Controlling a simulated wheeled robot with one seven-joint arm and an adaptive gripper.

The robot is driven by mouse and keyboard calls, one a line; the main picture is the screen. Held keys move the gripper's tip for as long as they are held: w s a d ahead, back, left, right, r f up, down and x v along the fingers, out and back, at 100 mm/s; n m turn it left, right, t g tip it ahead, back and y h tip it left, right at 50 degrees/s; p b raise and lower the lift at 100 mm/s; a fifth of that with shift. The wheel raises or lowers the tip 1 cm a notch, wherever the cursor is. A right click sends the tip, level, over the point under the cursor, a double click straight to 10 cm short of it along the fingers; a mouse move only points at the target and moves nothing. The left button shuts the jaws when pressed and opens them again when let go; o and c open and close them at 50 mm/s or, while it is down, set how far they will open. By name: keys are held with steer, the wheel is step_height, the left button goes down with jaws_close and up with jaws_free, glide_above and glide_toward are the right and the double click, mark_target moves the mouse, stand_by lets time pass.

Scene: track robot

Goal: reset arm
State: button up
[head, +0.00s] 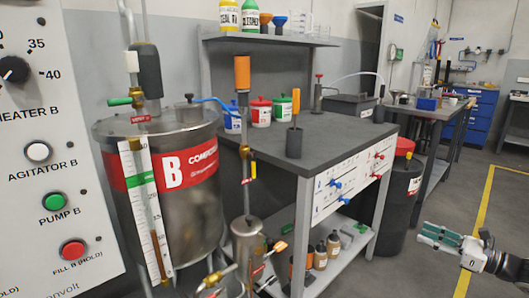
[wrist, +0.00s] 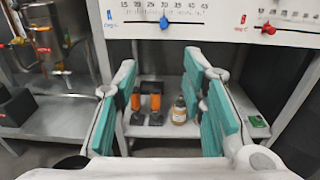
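My gripper (head: 438,238) is at the lower right of the head view, held out over the floor to the right of the grey bench. In the wrist view my gripper (wrist: 162,85) shows two teal-padded fingers standing well apart. Nothing is between them. Through the gap I see the bench's lower shelf (wrist: 150,133) with two orange-and-black items (wrist: 153,100) and an amber bottle (wrist: 179,110), all beyond the fingertips. The rest of my arm is mostly out of view.
The grey bench (head: 340,137) has a panel with blue and red knobs on its front. The steel tank B (head: 203,200) and a control panel (head: 35,235) stand left. A black bin (head: 400,205) stands right of the bench. Open floor lies around my gripper.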

steer(key=s+a+r+n+g, duration=0.2)
steer(key=a+r+n+g, duration=0.35)
steer(key=a, duration=0.65)
steer(key=s+a+r+n+g, duration=0.2)
steer(key=a+r+n+g, duration=0.35)
steer(key=a, duration=0.55)
steer(key=s+a+r+n+g+h, duration=0.2)
steer(key=s+a+r+n, duration=0.2)
steer(key=s+a, duration=0.35)
steer(key=s+a+r+n+g+h, duration=0.1)
steer(key=s+a+r+n+h, duration=0.15)
steer(key=s, duration=0.45)
steer(key=s+a+r+n+g+h, duration=0.1)
steer(key=s+a+n+h, duration=0.25)
steer(key=s, duration=0.35)
steer(key=s+d+f+n+t+h, duration=0.1)
steer(key=s+n+h, duration=0.15)
steer(key=s, duration=0.45)
steer(key=s+d+f+n+h, duration=0.1)
steer(key=s+n, duration=0.3)
steer(key=s, duration=0.4)
step_height(320, 180, up, 30)
steer(key=t+p, duration=0.4)
steer(key=p, duration=2.4)
steer(key=shift+w+d, duration=0.15)
steer(key=shift+d, duration=0.25)
steer(key=shift+n, duration=0.25)
